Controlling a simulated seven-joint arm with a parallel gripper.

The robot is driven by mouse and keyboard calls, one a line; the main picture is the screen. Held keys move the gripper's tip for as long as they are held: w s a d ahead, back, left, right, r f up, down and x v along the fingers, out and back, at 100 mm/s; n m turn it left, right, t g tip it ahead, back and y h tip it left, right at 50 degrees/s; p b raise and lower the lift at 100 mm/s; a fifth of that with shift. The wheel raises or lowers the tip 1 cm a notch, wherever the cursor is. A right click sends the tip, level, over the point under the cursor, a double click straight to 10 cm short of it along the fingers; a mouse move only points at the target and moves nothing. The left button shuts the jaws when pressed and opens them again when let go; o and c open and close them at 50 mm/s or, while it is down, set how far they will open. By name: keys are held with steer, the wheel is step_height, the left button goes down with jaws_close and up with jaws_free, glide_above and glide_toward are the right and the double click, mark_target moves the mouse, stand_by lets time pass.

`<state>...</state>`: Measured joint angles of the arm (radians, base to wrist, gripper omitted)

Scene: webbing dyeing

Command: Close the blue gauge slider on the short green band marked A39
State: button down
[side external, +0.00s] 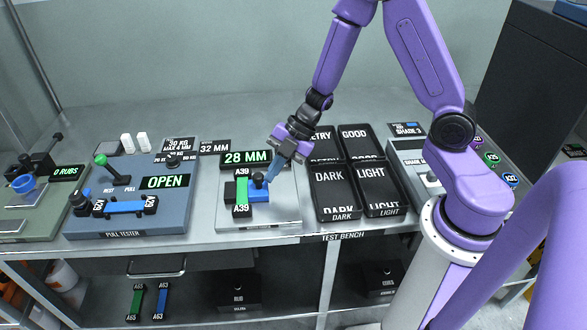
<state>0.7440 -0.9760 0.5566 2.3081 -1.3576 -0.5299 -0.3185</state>
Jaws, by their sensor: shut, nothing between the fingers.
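The green band (241,189) lies on the gauge plate (283,212), between two black end blocks marked A39. The blue gauge slider (260,195), with a black knob (258,180) on top, is at the band's right side and appears to be against it; any small gap cannot be told from this view. The gauge display (246,159) reads 28 MM. My gripper (272,184) is shut and empty, its fingertips just right of the knob and close to or touching the slider.
The pull tester (75,222) at left holds a blue band (125,207) and its display reads OPEN. Black trays (336,213) marked DARK, LIGHT, RETRY and GOOD stand right of the gauge. A shade device (408,160) stands beyond them.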

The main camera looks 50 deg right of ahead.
mark_target(258, 177)
steer(key=shift+w+a, duration=0.9)
steer(key=shift+a, duration=0.3)
steer(key=shift+s+d, duration=0.35)
steer(key=shift+s, duration=0.15)
steer(key=s+d, duration=0.1)
steer(key=s, duration=0.1)
steer(key=s+d, duration=0.2)
steer(key=shift+s+d, duration=0.15)
steer(key=shift+d, duration=0.15)
steer(key=v, duration=0.8)
step_height(258, 177, up, 6)
steer(key=w+a+m+t+h, duration=0.2)
steer(key=a+m+t+h, duration=0.15)
steer(key=m+t, duration=0.2)
steer(key=s+m+g+h, duration=0.3)
steer(key=s+g, duration=0.5)
steer(key=s, duration=1.3)
steer(key=shift+s+r+m, duration=0.2)
steer(key=shift+m, duration=0.65)
